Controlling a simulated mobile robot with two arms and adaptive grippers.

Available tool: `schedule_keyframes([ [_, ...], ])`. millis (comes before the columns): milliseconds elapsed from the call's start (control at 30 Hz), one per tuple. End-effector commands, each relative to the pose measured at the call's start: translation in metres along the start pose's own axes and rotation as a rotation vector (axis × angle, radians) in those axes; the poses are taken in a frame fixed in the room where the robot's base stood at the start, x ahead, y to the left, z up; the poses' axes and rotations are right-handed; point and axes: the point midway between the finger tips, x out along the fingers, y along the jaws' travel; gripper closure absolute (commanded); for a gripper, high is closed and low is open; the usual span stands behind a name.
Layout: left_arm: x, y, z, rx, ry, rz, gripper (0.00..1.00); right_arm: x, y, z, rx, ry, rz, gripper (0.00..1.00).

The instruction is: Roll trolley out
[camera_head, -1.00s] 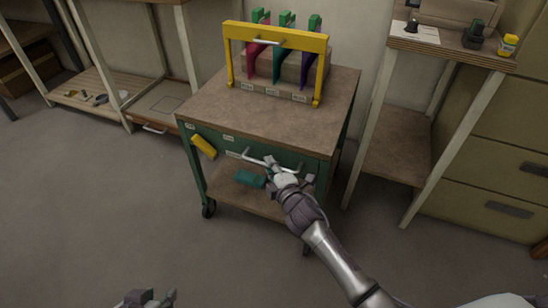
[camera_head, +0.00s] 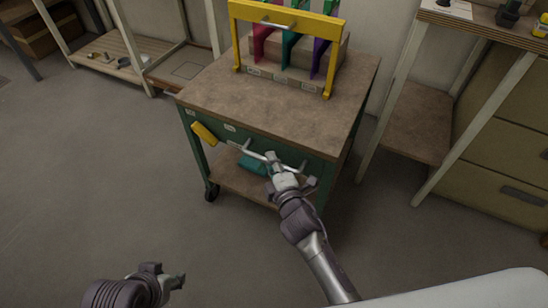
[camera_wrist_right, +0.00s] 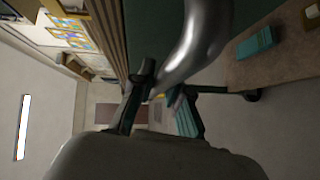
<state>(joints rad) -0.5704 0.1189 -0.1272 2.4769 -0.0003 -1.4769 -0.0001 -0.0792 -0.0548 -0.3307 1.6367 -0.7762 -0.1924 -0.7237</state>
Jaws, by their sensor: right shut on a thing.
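The trolley (camera_head: 285,105) has a brown top, a green frame and dark castors. It stands between the shelving and the right-hand bench. A pale bar handle (camera_head: 262,156) runs along its front. My right gripper (camera_head: 274,163) is shut on this handle near its middle. In the right wrist view the thick grey handle (camera_wrist_right: 195,45) curves down between the fingers of my right gripper (camera_wrist_right: 160,105). My left gripper (camera_head: 168,275) is at the bottom left, over the floor and apart from the trolley. Its finger gap is unclear.
A yellow-framed rack (camera_head: 290,20) with coloured dividers stands on the trolley. A yellow item (camera_head: 204,133) is on its front, and a teal item (camera_head: 252,165) is on its lower shelf. A bench (camera_head: 418,120) stands close on the right. The floor (camera_head: 90,200) in front is clear.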

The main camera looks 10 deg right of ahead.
Motion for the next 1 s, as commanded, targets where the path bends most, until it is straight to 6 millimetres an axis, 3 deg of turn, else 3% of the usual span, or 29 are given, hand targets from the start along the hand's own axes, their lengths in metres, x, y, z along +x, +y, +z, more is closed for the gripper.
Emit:
schedule_keyframes([
  [300, 0.0, 0.0, 0.0, 0.0, 0.0, 0.0, 0.6, -0.001, -0.002, 0.0, -0.001, -0.001, -0.003, 1.0],
  [333, 0.0, 0.0, 0.0, -0.001, 0.0, 0.0, 0.6, -0.001, -0.002, 0.0, -0.001, -0.001, -0.003, 0.83],
  [500, 0.0, 0.0, 0.0, -0.001, 0.001, 0.0, 0.6, -0.001, -0.001, 0.0, -0.001, -0.001, -0.002, 0.59],
  [833, 0.001, 0.001, -0.001, 0.002, 0.003, 0.001, 0.6, -0.003, -0.001, 0.0, -0.001, 0.0, -0.001, 0.59],
  [1000, 0.0, 0.0, -0.001, 0.001, 0.002, 0.001, 0.6, -0.026, -0.002, 0.0, -0.001, 0.0, -0.003, 0.59],
])
